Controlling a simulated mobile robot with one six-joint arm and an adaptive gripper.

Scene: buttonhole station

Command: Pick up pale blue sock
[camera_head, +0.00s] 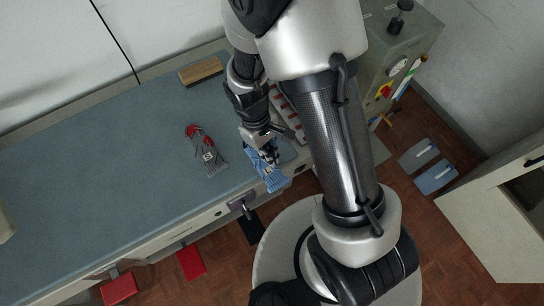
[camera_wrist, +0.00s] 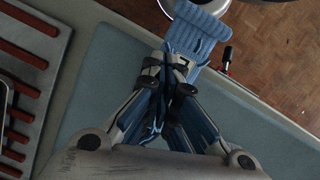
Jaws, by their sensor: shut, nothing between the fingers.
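The pale blue sock (camera_head: 272,180) lies at the table's front edge, with its ribbed cuff toward the edge. In the wrist view the cuff (camera_wrist: 199,27) shows beyond my fingertips, with a small dark-marked white label beside them. My gripper (camera_head: 266,151) points down at the sock's inner end and is shut with nothing held between its fingers. In the wrist view the fingers (camera_wrist: 170,68) cover part of the sock, and blue shows around and behind them. I cannot tell whether the fingers touch the cloth.
A grey and red sock (camera_head: 208,157) lies to the left on the blue-grey table (camera_head: 100,178). A wooden block (camera_head: 201,71) is at the back. A rack with red bars (camera_wrist: 27,57) stands beside my gripper. A grey machine (camera_head: 400,45) is at the right.

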